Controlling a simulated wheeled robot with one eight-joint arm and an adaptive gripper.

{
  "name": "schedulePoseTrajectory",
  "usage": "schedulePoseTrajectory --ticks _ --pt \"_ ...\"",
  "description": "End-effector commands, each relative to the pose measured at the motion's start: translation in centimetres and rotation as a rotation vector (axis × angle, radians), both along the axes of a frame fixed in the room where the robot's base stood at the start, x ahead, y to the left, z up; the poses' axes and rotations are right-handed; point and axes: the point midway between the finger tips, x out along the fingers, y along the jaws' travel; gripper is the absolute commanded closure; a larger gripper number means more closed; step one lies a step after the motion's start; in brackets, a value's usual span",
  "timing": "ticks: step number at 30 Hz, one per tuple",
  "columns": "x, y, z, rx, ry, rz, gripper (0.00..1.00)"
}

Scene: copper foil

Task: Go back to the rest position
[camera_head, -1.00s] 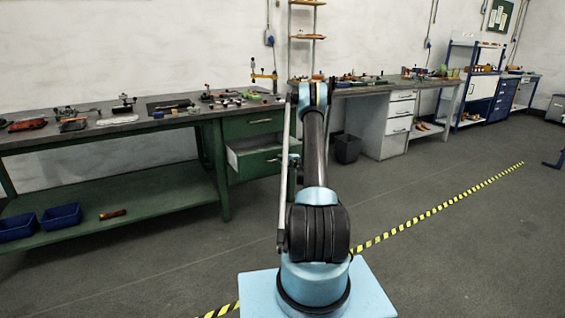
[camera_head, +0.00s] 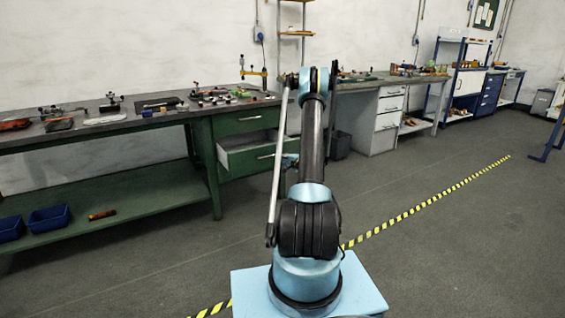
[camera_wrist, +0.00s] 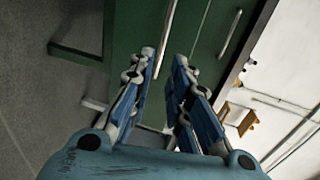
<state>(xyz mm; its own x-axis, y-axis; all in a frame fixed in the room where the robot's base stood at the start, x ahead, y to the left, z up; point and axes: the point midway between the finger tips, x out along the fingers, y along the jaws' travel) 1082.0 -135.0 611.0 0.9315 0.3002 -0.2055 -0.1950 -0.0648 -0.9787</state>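My arm stands upright in the middle of the head view, on its light blue base. My gripper (camera_wrist: 165,57) shows in the wrist view with its two blue and grey fingers apart and nothing between them. Behind the fingers is the green drawer cabinet (camera_wrist: 120,30) of the workbench. In the head view the gripper is mostly hidden behind my arm, in front of the green cabinet (camera_head: 205,150). I cannot tell the exact gap between gripper and cabinet.
The green workbench (camera_head: 60,145) carries tools; its lower drawer (camera_head: 232,160) is pulled out. Blue bins (camera_head: 48,218) sit on its lower shelf. A dark waste bin (camera_head: 340,145) and a white drawer unit (camera_head: 388,122) stand behind. Floor with striped tape (camera_head: 430,202) is open at right.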

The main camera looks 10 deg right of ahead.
Motion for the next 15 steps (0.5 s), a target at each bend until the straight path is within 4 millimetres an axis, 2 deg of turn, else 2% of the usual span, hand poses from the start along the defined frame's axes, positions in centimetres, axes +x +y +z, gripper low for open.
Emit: schedulePoseTrajectory --ticks 7,11,15 --pt "-0.1 0.6 0.8 -0.012 0.005 0.012 0.83" --pt "-0.7 1.8 2.9 -0.052 0.020 0.043 0.83" --pt "-1.8 3.7 5.9 -0.114 0.046 0.092 0.83"
